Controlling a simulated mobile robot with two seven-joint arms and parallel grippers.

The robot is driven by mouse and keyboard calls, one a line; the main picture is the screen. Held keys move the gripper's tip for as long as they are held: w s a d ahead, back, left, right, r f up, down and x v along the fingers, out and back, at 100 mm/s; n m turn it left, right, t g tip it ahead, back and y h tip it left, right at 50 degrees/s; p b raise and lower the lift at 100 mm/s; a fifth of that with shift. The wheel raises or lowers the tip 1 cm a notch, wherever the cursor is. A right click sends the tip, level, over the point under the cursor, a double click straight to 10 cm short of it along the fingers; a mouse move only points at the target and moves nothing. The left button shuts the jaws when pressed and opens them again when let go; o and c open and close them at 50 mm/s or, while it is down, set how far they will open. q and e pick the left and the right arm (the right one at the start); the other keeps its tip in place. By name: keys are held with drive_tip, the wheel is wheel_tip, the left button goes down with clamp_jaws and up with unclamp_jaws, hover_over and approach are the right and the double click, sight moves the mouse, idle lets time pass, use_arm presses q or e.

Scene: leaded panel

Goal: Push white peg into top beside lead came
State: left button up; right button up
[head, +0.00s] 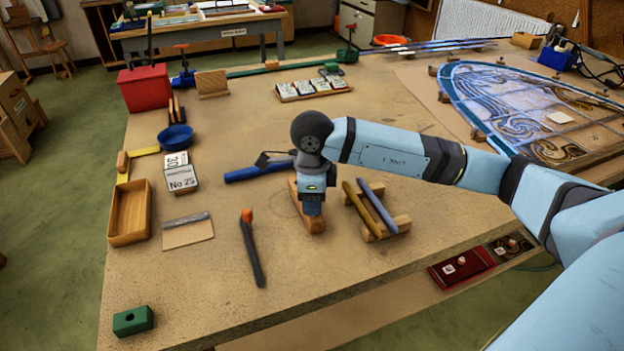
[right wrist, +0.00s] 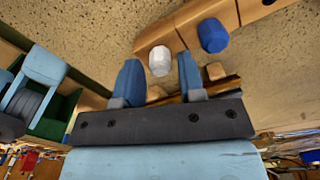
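My right gripper (head: 312,207) points down over a wooden block (head: 308,222) near the middle of the bench; its fingers largely hide the block's top. In the right wrist view, the gripper (right wrist: 158,75) is open, with one blue finger on each side of a white peg (right wrist: 160,61). Gaps show between the peg and both fingers. The white peg stands at the wooden block (right wrist: 187,18), with a blue peg (right wrist: 213,36) to its right. The pegs cannot be made out in the head view. I cannot tell which strip is the lead came. My left gripper is not in view.
Two strips (head: 370,207) lie on wooden rests just right of the gripper. A dark tool with an orange tip (head: 252,247) and a blue bar (head: 258,171) lie to the left. The leaded panel (head: 545,115) is at the back right.

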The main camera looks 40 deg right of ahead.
drive_tip(key=shift+f, duration=0.95)
clamp_jaws()
drive_tip(key=shift+r+p, duration=0.4)
drive_tip(key=shift+r, duration=0.6)
idle(0.5)
drive_tip(key=shift+r+p, duration=0.65)
drive_tip(key=shift+r, duration=0.85)
